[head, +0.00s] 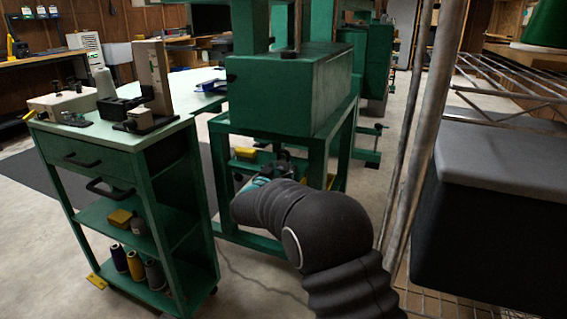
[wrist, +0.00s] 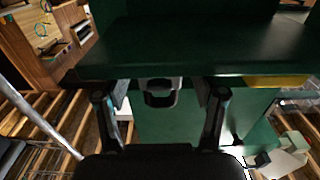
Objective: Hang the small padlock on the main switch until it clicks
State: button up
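My gripper (wrist: 161,98) is open in the wrist view, with one dark finger on each side and green showing between them. A small grey piece with a dark loop-shaped part (wrist: 160,92) shows between the fingers, against a green face and apart from both fingers. I cannot tell whether it is the padlock or part of the main switch. In the head view my gripper (head: 268,176) is mostly hidden behind my dark arm, low in front of the green machine (head: 290,95). I cannot make out the padlock or the main switch in the head view.
A green trolley (head: 118,150) stands at left, with a thread cone (head: 104,83) and small devices on top and spools below. A wire rack (head: 510,75) and a dark grey bin (head: 495,215) crowd the right.

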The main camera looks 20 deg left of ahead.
aim_at(280, 167)
jog(key=c, duration=0.9)
jog(key=shift+r+p, duration=2.05)
jog(key=shift+r, duration=0.45)
jog(key=shift+c, duration=0.2)
